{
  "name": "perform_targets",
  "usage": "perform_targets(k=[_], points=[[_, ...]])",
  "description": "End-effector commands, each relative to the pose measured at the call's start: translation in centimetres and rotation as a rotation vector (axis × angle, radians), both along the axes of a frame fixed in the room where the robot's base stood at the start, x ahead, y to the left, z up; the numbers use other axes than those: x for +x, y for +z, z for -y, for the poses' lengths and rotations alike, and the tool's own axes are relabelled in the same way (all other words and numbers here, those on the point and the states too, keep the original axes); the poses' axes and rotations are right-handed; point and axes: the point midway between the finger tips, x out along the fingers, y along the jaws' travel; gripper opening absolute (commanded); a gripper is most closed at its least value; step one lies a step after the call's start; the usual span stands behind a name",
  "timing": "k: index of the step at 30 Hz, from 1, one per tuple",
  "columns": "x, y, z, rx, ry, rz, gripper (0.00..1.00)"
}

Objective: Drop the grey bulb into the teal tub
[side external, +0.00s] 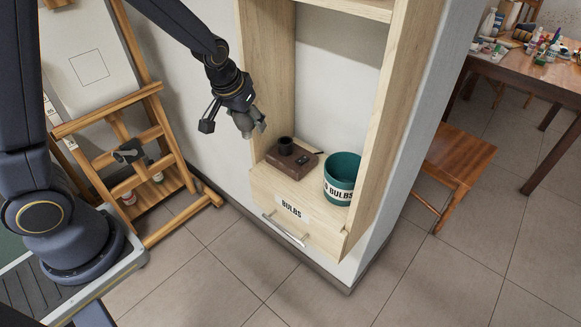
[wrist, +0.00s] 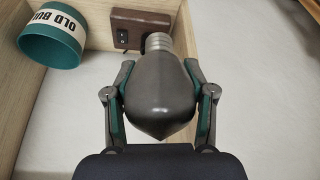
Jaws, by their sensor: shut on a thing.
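The grey bulb (wrist: 160,95) fills the middle of the wrist view, with its ribbed metal base pointing away. My gripper (wrist: 160,92) is shut on it, one finger on each side. In the side external view my gripper (side external: 232,118) hangs in front of the shelf unit, to the left of the teal tub, and the bulb (side external: 257,123) shows at its end. I cannot see the tub's bottom.
A brown box with a dark socket (side external: 292,160) sits left of the tub; its switch side shows in the wrist view (wrist: 128,36). The wooden side panels (side external: 373,120) flank the shelf. A wooden easel (side external: 150,150) stands left.

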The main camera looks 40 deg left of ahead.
Motion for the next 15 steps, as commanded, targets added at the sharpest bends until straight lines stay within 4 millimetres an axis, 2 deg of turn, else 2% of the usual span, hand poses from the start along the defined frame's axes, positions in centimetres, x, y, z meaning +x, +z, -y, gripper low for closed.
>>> perform_targets(k=[4,8,11,15], points=[[0.8,0.0,0.5,-0.001,-0.047,0.001,0.18],[3.1,-0.2,2.5,-0.004,-0.203,0.001,0.18],[5.7,-0.5,5.5,-0.007,-0.412,0.002,0.18],[9.4,-0.9,11.5,-0.011,-0.788,0.003,0.18]])
